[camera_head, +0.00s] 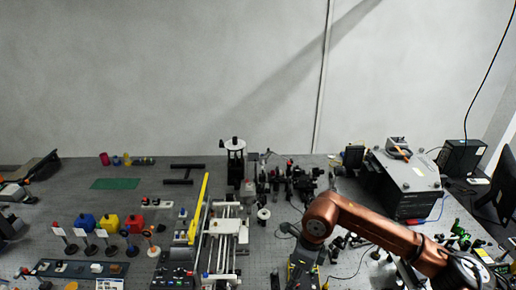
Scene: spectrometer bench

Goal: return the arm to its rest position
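My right arm (380,234), copper-coloured, comes in from the lower right and reaches over the right half of the bench. Its bend lies near the middle right, and a dark grey end part hangs down from it toward the bottom edge. The fingertips of my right gripper cannot be made out there, so its opening and anything in it are unclear. My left arm and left gripper are not in view.
A perforated optical bench (130,207) fills the lower picture. A yellow bar (199,208) and white rails (222,245) stand left of the arm. Dark optical mounts (290,180) stand behind it. A grey instrument box (408,178) is at the right. A green mat (114,184) lies at the left.

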